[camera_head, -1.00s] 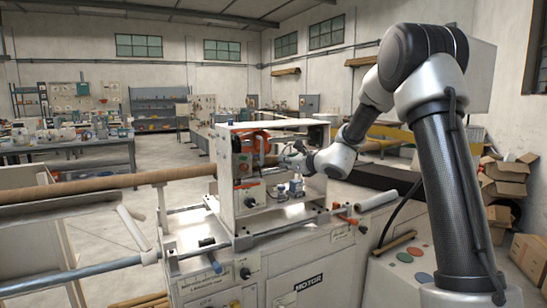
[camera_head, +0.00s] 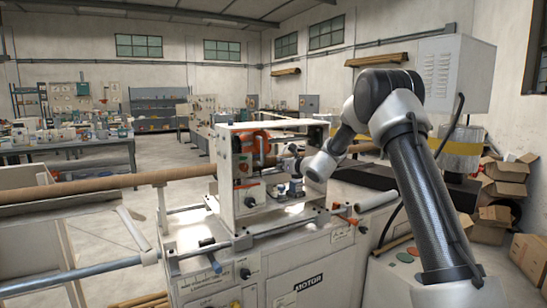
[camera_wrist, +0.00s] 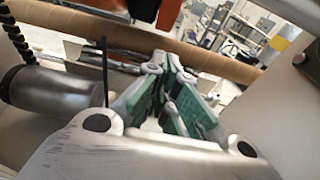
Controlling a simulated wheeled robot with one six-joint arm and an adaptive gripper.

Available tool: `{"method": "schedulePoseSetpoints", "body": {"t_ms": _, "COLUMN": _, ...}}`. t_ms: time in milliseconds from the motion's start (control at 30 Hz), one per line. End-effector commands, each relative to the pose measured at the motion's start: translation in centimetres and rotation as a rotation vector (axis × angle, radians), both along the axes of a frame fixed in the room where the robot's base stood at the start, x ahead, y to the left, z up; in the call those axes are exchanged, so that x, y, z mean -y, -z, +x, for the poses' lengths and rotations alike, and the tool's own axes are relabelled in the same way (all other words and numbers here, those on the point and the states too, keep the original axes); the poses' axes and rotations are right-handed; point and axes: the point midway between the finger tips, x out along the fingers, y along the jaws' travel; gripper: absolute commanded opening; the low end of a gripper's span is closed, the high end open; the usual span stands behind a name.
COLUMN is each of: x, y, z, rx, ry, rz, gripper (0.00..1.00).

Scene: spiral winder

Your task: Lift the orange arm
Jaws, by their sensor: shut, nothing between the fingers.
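The orange arm (camera_head: 262,135) shows in the head view as a curved orange piece inside the open front of the winder's white housing. In the wrist view, orange parts (camera_wrist: 168,12) show at the top, beyond the fingers; part of them is cut off by the frame edge. My gripper (camera_head: 287,164) is at the housing's opening, to the right of and a little below the orange arm. In the wrist view its green-padded fingers (camera_wrist: 172,62) come together at the tips with nothing between them. I see no contact with the orange arm.
A long brown cardboard tube (camera_head: 90,186) runs into the winder from the left and crosses the wrist view (camera_wrist: 215,62). The housing's white front plate (camera_head: 226,190) stands close left of my gripper. A small orange-tipped handle (camera_head: 351,220) sticks out at lower right.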

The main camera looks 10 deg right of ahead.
Motion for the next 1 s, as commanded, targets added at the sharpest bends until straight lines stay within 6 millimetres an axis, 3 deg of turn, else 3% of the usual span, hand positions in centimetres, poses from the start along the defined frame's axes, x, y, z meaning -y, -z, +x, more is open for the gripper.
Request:
{"method": "schedulePoseSetpoints", "body": {"t_ms": 167, "x": -1.3, "y": 0.7, "z": 3.6, "rx": 0.000, "ry": -0.002, "rz": -0.001, "gripper": 0.00}}
{"method": "schedulePoseSetpoints", "body": {"t_ms": 400, "x": -2.1, "y": -1.2, "z": 6.2, "rx": 0.001, "ry": -0.002, "rz": -0.001, "gripper": 0.00}}
{"method": "schedulePoseSetpoints", "body": {"t_ms": 1000, "x": -2.2, "y": -1.7, "z": 7.2, "rx": 0.008, "ry": 0.000, "rz": 0.002, "gripper": 0.00}}
